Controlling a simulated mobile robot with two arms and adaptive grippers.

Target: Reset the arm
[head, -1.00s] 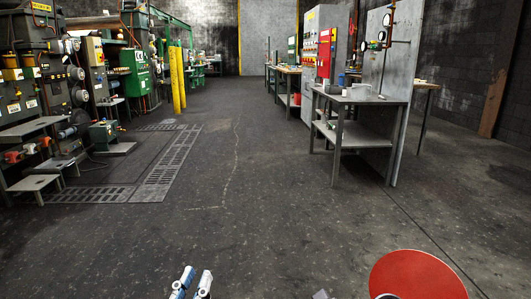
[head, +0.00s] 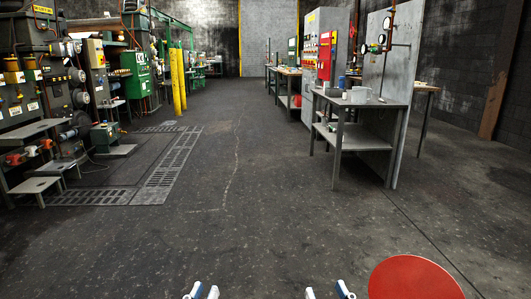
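My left gripper (head: 203,292) shows at the bottom edge of the head view, left of centre. My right gripper (head: 327,293) shows at the bottom edge, right of centre. Its fingertips stand well apart and nothing shows between them. The rest of both arms is below the picture.
A red round disc (head: 417,280) is at the bottom right, beside my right gripper. A grey metal table (head: 350,100) with several items stands further right. Machines (head: 60,80) line the left. The floor (head: 240,190) between is clear.

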